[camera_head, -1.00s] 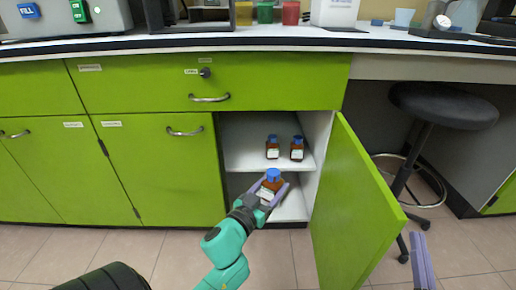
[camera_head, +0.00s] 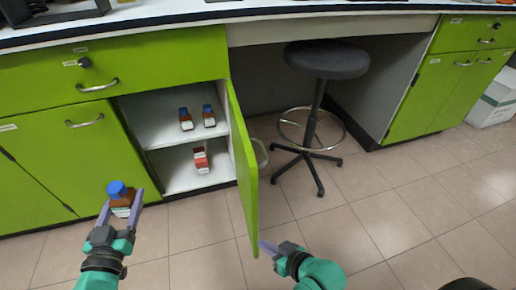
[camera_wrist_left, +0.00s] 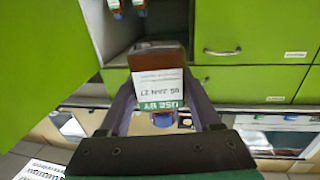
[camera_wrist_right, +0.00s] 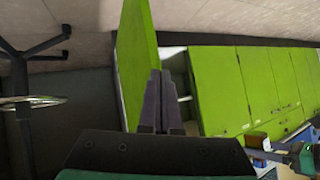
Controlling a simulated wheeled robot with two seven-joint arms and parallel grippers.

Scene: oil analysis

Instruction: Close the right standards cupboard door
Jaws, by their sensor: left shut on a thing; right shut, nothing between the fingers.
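The right standards cupboard door (camera_head: 242,165) stands wide open, seen nearly edge-on in the head view. It also shows in the right wrist view (camera_wrist_right: 137,60). Its handle (camera_head: 263,153) faces right. My right gripper (camera_head: 266,247) is shut and empty beside the door's lower free edge; I cannot tell whether it touches. My left gripper (camera_head: 122,206) is shut on a brown bottle with a blue cap (camera_head: 120,191), in front of the closed left door (camera_head: 70,165). The bottle's label shows in the left wrist view (camera_wrist_left: 160,85).
Two blue-capped brown bottles (camera_head: 186,124) (camera_head: 209,121) stand on the cupboard's upper shelf (camera_head: 160,135). A red-and-white labelled item (camera_head: 200,160) is on the lower shelf. A black stool (camera_head: 325,60) stands right of the door. Floor in front is clear.

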